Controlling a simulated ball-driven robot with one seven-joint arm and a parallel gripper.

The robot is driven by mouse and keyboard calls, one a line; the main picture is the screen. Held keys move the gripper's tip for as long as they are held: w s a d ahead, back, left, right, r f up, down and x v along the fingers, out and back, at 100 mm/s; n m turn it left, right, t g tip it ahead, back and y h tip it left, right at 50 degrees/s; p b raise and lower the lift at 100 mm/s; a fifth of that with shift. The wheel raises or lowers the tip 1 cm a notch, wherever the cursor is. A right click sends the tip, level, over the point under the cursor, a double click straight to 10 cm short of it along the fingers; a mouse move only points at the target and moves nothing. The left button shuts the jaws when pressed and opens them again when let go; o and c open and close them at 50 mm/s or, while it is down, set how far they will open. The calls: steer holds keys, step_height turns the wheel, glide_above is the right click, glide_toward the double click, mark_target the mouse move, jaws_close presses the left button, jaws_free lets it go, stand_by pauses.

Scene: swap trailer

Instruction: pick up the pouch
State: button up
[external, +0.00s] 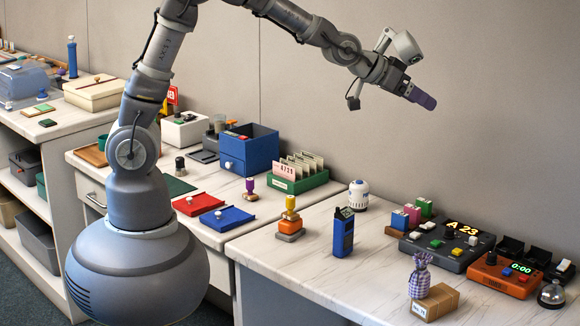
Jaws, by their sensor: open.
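The pouch (419,282) is a small purple-and-white checked cloth bag with a gathered, tied neck. It stands upright on the right-hand worktop, at a brown cardboard box (446,301) with a white label. I cannot tell whether it rests on the box or just beside it. My gripper (424,101), with purple fingertips, is open. It is high above the worktop, well above the pouch and apart from it. The gap between the fingers is hard to see from this side.
A blue handheld device (343,233) stands left of the pouch. A grey console (446,245) and an orange timer unit (503,275) stand behind and right of it, with a bell (551,294) at far right. The worktop (300,265) is bare at front left.

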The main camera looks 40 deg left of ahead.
steer(key=s+d+f+m+g, duration=0.1)
steer(key=s+d+f, duration=0.35)
steer(key=f, duration=0.45)
steer(key=s+d+f+m+g, duration=0.1)
steer(key=s+d+f, duration=0.4)
steer(key=f, duration=0.4)
steer(key=m+g+b, duration=0.1)
steer(key=m, duration=0.1)
glide_toward(414, 272)
steer(key=w+f, duration=0.3)
steer(key=f, duration=0.1)
steer(key=w+d+f+b, duration=0.1)
steer(key=d, duration=0.1)
steer(key=w+d+f+b, duration=0.1)
steer(key=f, duration=0.1)
steer(key=w+d+f+b, duration=0.1)
steer(key=d+f, duration=0.1)
steer(key=shift+w+d, duration=0.25)
steer(key=shift+d, duration=0.15)
steer(key=shift+r, duration=0.1)
steer(key=c, duration=1.2)
